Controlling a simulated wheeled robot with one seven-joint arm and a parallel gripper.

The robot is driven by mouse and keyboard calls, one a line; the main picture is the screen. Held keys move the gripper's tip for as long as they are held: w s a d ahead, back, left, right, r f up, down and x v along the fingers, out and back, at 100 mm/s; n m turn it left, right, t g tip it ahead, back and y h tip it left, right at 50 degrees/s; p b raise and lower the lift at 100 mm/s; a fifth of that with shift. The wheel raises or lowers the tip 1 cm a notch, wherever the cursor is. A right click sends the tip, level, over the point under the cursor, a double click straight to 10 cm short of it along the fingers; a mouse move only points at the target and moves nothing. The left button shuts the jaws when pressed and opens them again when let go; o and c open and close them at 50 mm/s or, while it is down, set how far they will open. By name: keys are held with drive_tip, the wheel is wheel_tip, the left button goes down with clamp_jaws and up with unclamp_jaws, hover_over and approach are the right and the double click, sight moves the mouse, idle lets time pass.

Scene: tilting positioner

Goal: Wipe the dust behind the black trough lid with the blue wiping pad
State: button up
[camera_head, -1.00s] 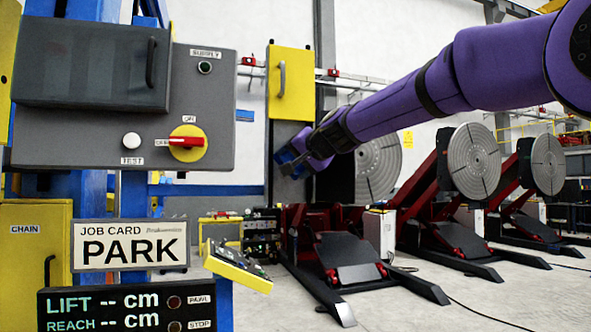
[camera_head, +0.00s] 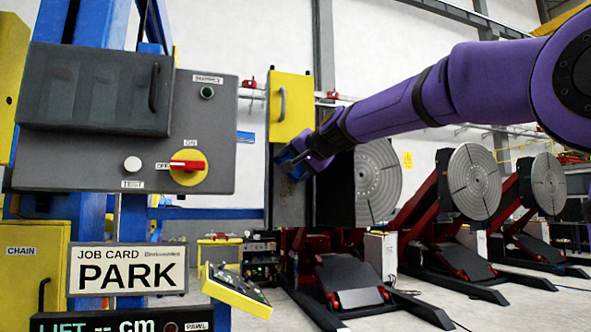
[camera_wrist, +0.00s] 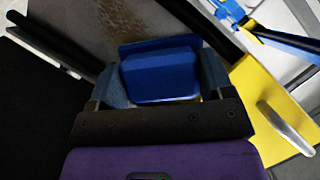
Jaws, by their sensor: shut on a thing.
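My gripper (camera_wrist: 160,85) is shut on the blue wiping pad (camera_wrist: 160,72), seen from behind in the wrist view. In the head view the gripper (camera_head: 296,163) and pad are small, in front of an upright grey plate (camera_head: 288,208). In the wrist view a brown speckled dust patch (camera_wrist: 125,14) shows on a grey surface just above the pad. Whether the pad touches that surface I cannot tell. A flat black panel (camera_head: 334,190) stands right of the grey plate and may be the open black trough lid; a black area (camera_wrist: 30,115) fills the left of the wrist view.
A yellow panel with a handle (camera_head: 290,107) is right above the grey plate. A grey switch box (camera_head: 215,130) with a dark handled cover (camera_head: 95,90) stands at left, apart from my arm. Round positioner plates (camera_head: 472,185) stand at right.

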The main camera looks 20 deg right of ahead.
drive_tip(key=shift+f, duration=0.1)
drive_tip(key=shift+f, duration=5.8)
drive_tip(key=shift+w+a, duration=0.1)
drive_tip(key=shift+a, duration=0.15)
drive_tip(key=shift+r, duration=0.35)
drive_tip(key=shift+c, duration=0.3)
drive_tip(key=shift+r, duration=5.55)
drive_tip(key=shift+f, duration=5.9)
